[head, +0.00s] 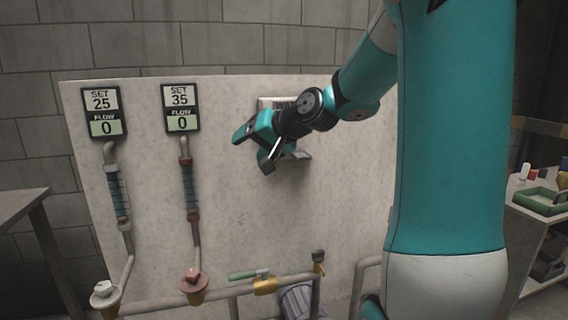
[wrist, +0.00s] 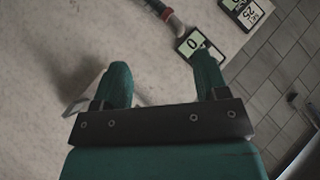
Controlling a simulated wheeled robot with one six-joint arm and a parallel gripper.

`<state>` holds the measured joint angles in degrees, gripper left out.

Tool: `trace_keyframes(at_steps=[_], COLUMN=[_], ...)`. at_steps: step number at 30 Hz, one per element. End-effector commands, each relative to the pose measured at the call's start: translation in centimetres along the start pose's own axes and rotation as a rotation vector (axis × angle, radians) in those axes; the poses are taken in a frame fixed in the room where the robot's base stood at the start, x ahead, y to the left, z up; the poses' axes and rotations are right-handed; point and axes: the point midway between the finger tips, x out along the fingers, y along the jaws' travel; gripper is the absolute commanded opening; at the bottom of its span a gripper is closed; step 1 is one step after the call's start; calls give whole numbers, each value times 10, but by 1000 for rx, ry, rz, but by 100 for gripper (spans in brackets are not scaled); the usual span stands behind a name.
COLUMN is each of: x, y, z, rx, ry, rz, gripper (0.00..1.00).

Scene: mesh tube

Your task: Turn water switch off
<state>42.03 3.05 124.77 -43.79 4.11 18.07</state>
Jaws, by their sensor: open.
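A panel with a partly hidden label starting "WA" (head: 284,104) is on the pale board, behind my arm. The switch itself is mostly covered by my gripper and wrist, and I cannot tell its position. My gripper (head: 253,149) is in front of the board, just below and left of that label. In the wrist view my gripper (wrist: 162,82) has its two teal fingers apart, with only bare board between them.
Tubes run down from the displays to a white valve (head: 106,293) and a red valve (head: 194,280). A pipe with a yellow joint (head: 265,286) and a green handle (head: 243,275) crosses below. A bin (head: 297,302) is under it. Tables stand at both sides.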

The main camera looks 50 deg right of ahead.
Motion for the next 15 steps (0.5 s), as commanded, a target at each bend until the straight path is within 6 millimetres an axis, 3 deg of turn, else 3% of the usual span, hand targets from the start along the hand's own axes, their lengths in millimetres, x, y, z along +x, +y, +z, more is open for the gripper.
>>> trace_keyframes(at_steps=[1, 3, 6, 10, 15], x=[-1, -16, -38, -57, -49], y=[48, 87, 129, 156, 161], z=[-21, -51, -79, -97, -109], rx=[72, 144, 215, 258, 268], ry=[109, 237, 372, 464, 483], rz=[20, 28, 35, 38, 35], gripper=[67, 67, 67, 67, 67])
